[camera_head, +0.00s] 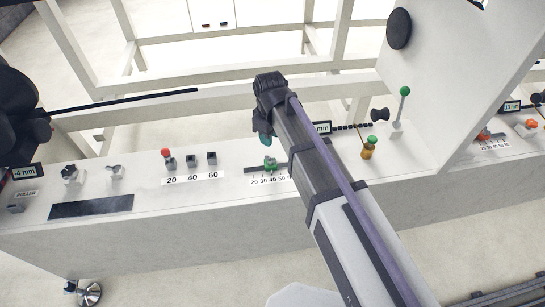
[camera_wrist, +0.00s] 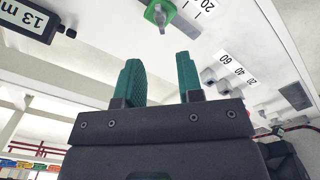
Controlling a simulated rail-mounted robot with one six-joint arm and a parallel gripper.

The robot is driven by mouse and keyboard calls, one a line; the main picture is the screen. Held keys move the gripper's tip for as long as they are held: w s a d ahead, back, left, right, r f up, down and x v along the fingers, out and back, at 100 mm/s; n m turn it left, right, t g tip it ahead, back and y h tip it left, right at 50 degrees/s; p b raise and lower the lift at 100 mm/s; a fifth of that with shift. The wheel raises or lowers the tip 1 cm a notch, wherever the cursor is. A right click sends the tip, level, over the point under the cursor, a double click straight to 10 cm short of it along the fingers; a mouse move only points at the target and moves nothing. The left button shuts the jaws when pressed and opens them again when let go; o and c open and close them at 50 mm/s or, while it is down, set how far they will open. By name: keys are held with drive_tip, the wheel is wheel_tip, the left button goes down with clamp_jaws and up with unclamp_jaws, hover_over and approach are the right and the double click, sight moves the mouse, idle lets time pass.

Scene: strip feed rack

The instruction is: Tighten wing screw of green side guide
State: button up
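The green side guide (camera_head: 270,163) sits on the white rack's panel, on a slot above a printed scale. In the wrist view the green guide (camera_wrist: 153,11) is at the top edge, with a grey wing screw (camera_wrist: 160,17) on it. My gripper (camera_head: 264,139) is above and just behind the guide in the head view. In the wrist view my gripper's two teal fingers (camera_wrist: 159,70) stand apart with nothing between them. The guide lies beyond the fingertips, clear of them. Part of the scale is hidden by my arm in the head view.
Left of the guide stand several knobs on a 20/40/60 scale, one red-topped (camera_head: 166,155). Right of my arm are a green-topped brass knob (camera_head: 369,148) and a green-balled lever (camera_head: 401,108). A 13 mm display (camera_wrist: 34,20) shows in the wrist view.

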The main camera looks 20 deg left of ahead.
sight(270, 157)
wheel_tip(270, 157, down, 10)
drive_tip(key=b, duration=0.9)
drive_tip(key=shift+r, duration=0.1)
drive_tip(key=shift+c, duration=0.2)
clamp_jaws()
